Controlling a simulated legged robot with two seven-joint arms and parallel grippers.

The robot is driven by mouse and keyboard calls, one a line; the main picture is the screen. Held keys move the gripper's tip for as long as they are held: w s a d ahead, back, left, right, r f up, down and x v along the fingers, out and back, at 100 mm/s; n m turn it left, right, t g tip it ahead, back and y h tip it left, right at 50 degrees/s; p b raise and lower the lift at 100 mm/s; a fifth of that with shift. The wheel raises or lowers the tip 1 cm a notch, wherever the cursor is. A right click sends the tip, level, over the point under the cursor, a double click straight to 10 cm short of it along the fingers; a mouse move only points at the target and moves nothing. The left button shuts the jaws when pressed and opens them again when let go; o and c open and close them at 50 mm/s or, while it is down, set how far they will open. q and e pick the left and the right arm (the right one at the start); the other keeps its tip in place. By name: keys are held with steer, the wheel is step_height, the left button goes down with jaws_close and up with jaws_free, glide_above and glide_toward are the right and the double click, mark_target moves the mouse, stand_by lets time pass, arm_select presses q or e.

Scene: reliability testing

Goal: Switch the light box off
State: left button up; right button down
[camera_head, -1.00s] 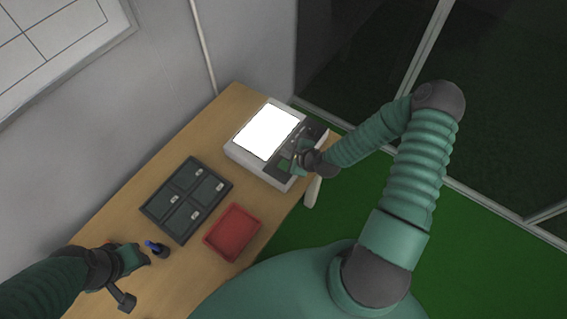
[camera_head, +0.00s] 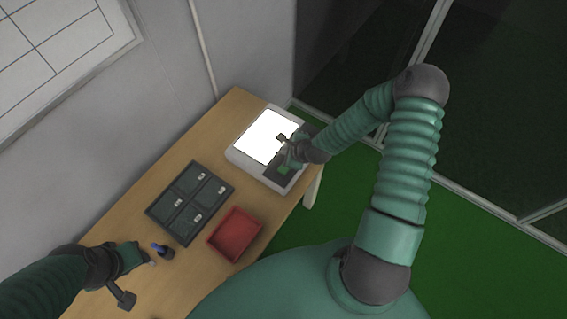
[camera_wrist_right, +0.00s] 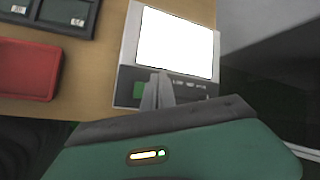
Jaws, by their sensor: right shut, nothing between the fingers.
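The light box (camera_head: 239,155) stands on the far end of the wooden table, with its white panel brightly lit. The box also shows in the right wrist view (camera_wrist_right: 128,72), with a dark control strip (camera_wrist_right: 200,92) below the panel and a green patch at the strip's left. My right gripper (camera_head: 287,150) is over the control strip. In the right wrist view its fingers (camera_wrist_right: 160,76) are shut and empty, and their tips reach the panel's lower edge. I cannot tell whether they touch the box. My left gripper (camera_head: 148,260) is by the table's near left; its fingers are too small to judge.
A dark tray with several compartments (camera_head: 189,202) and a red tray (camera_head: 234,234) lie on the table (camera_head: 207,140) between my arms. A small dark holder with a blue item (camera_head: 162,250) stands beside my left gripper. A wall runs along the table's back.

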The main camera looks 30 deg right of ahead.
mark_target(285, 170)
steer(key=shift+a, duration=0.1)
steer(key=shift+f, duration=0.15)
step_height(285, 170, down, 8)
steer(key=b, duration=0.7)
steer(key=shift+b, duration=0.3)
steer(key=shift+f, duration=0.35)
stand_by(1.1)
steer(key=shift+s+f+b, duration=0.1)
steer(key=shift+f+b, duration=0.2)
steer(key=shift+f+b, duration=0.35)
steer(key=shift+f, duration=0.1)
stand_by(0.6)
steer(key=shift+r+p, duration=0.8)
steer(key=shift+r, duration=0.1)
